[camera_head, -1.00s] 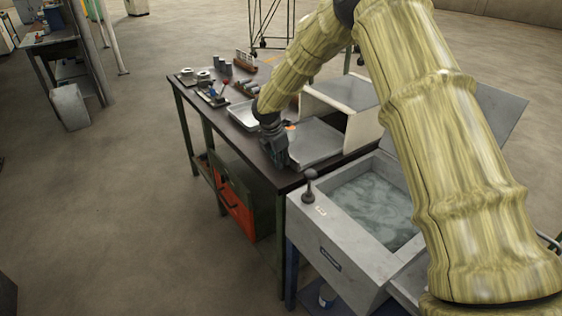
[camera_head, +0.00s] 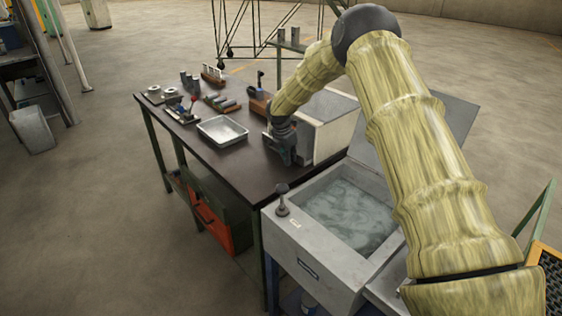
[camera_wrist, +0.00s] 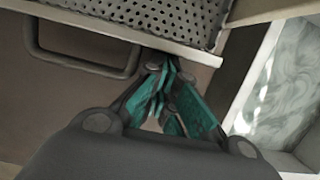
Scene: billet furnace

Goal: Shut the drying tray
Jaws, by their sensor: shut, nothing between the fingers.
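The drying tray (camera_wrist: 175,18) shows at the top of the wrist view, with a perforated grey floor, a pale front rim and a dark loop handle (camera_wrist: 85,68). In the head view its housing is the pale box (camera_head: 330,125) on the dark table; the tray's front is mostly hidden by my gripper (camera_head: 287,158). My gripper also shows in the wrist view (camera_wrist: 168,85), shut and empty, its teal-padded fingers at the tray's front rim, right of the handle. I cannot tell whether they touch it, or how far the tray stands out.
A water-filled basin (camera_head: 350,215) with a raised lid stands right of the table, with a dark knobbed post (camera_head: 282,200) on its near corner. A shallow metal pan (camera_head: 222,131) and several small parts lie on the table's left. The table's front left is clear.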

